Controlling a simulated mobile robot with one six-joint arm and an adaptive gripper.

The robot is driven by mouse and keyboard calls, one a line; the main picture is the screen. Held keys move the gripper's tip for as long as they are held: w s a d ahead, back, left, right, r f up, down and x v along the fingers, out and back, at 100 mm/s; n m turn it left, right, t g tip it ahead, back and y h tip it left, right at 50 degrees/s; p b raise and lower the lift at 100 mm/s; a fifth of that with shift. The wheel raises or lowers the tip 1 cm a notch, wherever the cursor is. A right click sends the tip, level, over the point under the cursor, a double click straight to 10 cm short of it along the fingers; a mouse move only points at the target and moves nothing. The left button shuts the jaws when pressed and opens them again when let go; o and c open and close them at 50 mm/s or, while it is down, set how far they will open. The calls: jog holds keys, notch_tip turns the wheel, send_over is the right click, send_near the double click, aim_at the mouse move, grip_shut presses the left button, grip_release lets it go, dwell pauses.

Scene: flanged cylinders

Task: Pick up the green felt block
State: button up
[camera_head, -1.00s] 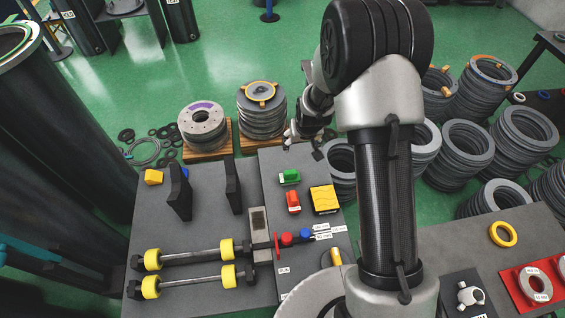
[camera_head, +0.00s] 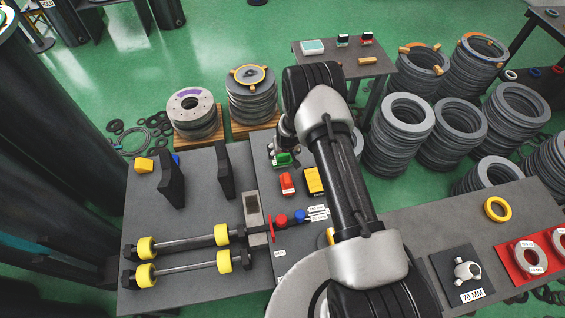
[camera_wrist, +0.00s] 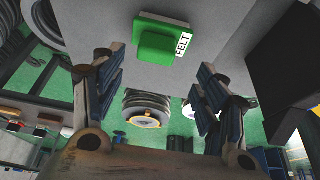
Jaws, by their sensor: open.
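The green felt block (camera_head: 282,160) lies on the dark grey table at its back right. In the wrist view the green block (camera_wrist: 160,38), with a white label reading FELT, sits at the top centre. It is beyond the fingertips and appears between their lines. My gripper (camera_wrist: 162,62) is open, with nothing between its two blue-padded fingers. In the head view my gripper (camera_head: 286,146) is right above and behind the block, and partly covers it. The gap between fingers and block is hard to judge.
A red block (camera_head: 287,183) and a yellow box (camera_head: 314,181) lie just in front of the green block. A dark upright plate (camera_head: 224,170) stands to the left. Yellow-ended rods (camera_head: 186,241) lie at the front. Stacked rings (camera_head: 252,98) stand behind the table.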

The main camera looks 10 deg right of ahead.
aim_at(283, 155)
jog(key=b+x, duration=0.1)
jog(key=x, duration=0.3)
jog(key=b+x, duration=0.1)
jog(key=x, duration=0.1)
jog(key=shift+d+b, duration=0.3)
jog(key=shift+w+f, duration=0.25)
jog(key=shift+f, duration=0.1)
jog(key=shift+c, duration=0.3)
jog(key=c, duration=1.3)
jog(key=shift+r, duration=0.15)
notch_tip(283, 155, up, 20)
jog(key=p, duration=0.5)
